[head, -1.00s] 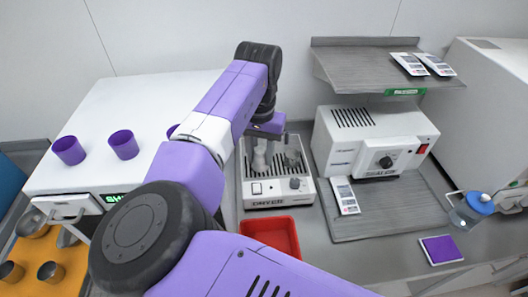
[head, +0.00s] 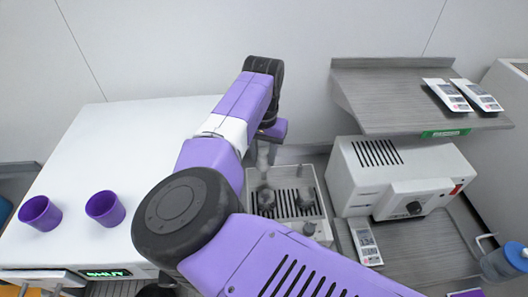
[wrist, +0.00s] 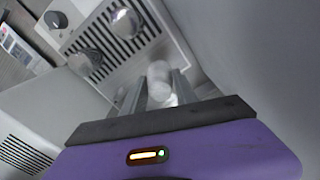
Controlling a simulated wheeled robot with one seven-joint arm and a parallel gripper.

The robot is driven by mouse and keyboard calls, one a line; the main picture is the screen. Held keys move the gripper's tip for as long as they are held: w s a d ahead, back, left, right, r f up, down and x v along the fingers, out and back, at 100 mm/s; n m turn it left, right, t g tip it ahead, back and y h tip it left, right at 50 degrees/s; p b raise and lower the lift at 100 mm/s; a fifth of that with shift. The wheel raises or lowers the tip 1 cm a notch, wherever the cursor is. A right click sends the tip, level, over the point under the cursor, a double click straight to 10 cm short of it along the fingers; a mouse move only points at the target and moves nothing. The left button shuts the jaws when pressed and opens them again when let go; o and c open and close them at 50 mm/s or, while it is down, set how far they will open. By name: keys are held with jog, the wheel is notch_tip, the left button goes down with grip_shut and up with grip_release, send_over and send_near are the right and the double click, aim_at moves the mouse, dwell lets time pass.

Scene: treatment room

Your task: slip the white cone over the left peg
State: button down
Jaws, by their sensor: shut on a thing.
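The white cone (wrist: 158,80) is held between the fingers of my gripper (wrist: 155,95) in the wrist view, close to the dryer's back edge and apart from the pegs. In the head view my gripper (head: 264,152) is above the back left of the dryer (head: 322,190), with the cone hard to make out. The dryer's slotted top carries two short grey pegs. The left peg (head: 265,198) also shows in the wrist view (wrist: 125,22). The right peg (head: 305,198) also shows in the wrist view (wrist: 85,62).
The white sealer (head: 400,178) stands right of the dryer under a grey shelf (head: 385,100) with pouches. A white cabinet (head: 110,150) on the left carries purple cups (head: 105,207). A wall rises behind the dryer.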

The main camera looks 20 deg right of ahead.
aim_at(264, 163)
jog(key=shift+f, duration=0.8)
notch_tip(264, 163, down, 3)
jog(key=b, duration=0.2)
jog(key=shift+b, duration=0.3)
jog(key=shift+p, duration=0.65)
dwell(0.6)
jog(key=shift+r, duration=0.2)
jog(key=shift+r+p, duration=0.35)
jog(key=shift+p, duration=0.15)
jog(key=shift+r, duration=0.2)
dwell(0.5)
jog(key=shift+r, duration=0.85)
